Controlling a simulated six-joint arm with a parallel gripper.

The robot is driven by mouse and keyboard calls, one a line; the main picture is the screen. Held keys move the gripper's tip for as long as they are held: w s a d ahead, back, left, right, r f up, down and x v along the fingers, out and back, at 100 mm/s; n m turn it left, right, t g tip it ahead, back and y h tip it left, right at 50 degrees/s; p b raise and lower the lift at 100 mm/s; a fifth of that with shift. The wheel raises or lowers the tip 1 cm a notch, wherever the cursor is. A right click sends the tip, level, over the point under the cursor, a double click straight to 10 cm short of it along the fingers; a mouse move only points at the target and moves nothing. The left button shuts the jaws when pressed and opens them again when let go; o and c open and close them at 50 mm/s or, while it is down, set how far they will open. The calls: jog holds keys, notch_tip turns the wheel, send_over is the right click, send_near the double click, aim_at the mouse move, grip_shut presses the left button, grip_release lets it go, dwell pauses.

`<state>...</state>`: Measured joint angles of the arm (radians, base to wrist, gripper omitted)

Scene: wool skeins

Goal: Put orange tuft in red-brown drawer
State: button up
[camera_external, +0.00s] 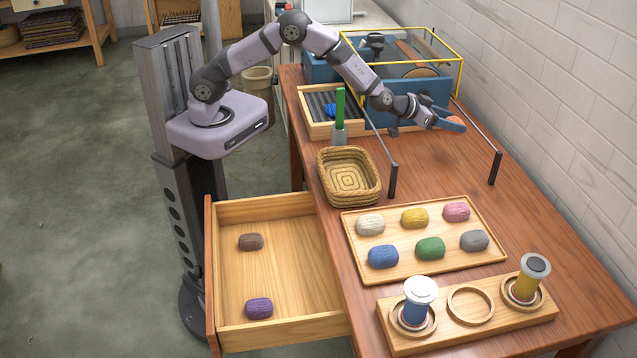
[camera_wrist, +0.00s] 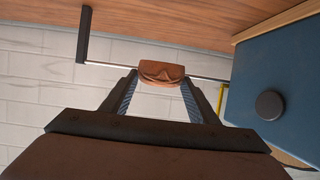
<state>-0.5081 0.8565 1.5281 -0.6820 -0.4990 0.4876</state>
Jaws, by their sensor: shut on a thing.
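The orange tuft (camera_wrist: 161,74) is held between the two fingertips of my gripper (camera_wrist: 160,84) in the wrist view. In the external view a small part of the orange tuft (camera_external: 456,119) shows between the fingers of my gripper (camera_external: 447,121), which is raised above the far right part of the table. The red-brown drawer (camera_external: 292,262) is pulled open at the table's left side, well away from my gripper. A brown skein (camera_external: 251,242) and a purple skein (camera_external: 259,308) lie inside it, with bare floor around them.
A woven basket (camera_external: 349,180), a tray (camera_external: 402,263) of several skeins and a spool holder (camera_external: 467,322) occupy the table.

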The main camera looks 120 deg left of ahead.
aim_at(258, 279)
jog(key=shift+d, duration=0.1)
